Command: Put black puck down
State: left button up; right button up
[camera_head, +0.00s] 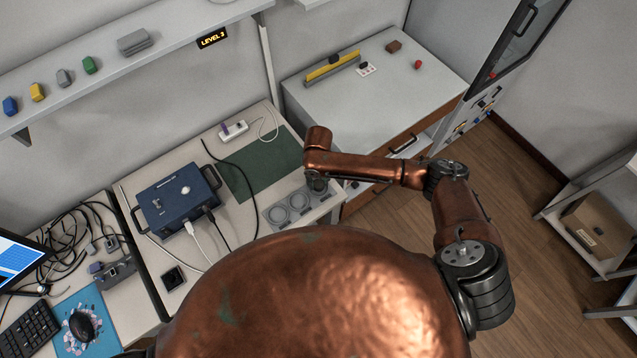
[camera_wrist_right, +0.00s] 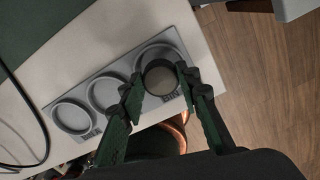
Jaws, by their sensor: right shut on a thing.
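The black puck (camera_wrist_right: 160,78) is between the fingertips of my right gripper (camera_wrist_right: 161,86) in the right wrist view. The gripper is shut on it. The puck is at the end ring of a grey holder (camera_wrist_right: 78,92) with three round recesses; I cannot tell whether it touches the bottom. The other two recesses look empty. In the head view the grey holder (camera_head: 284,221) lies at the table's right front edge, and my right gripper (camera_head: 317,185) points down at its right end. The puck is hidden there by the gripper. My left gripper is not in view.
A blue box (camera_head: 178,196) with cables stands left of the holder. A green mat (camera_head: 262,165) lies behind it, with a white power strip (camera_head: 234,130) near it. A white cabinet (camera_head: 375,85) stands behind right. The floor is open to the right.

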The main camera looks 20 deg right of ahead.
aim_at(318, 184)
jog(key=shift+f, duration=0.8)
jog(key=shift+f, duration=0.1)
jog(key=o, duration=1.3)
jog(key=shift+c, duration=0.2)
notch_tip(318, 184, up, 12)
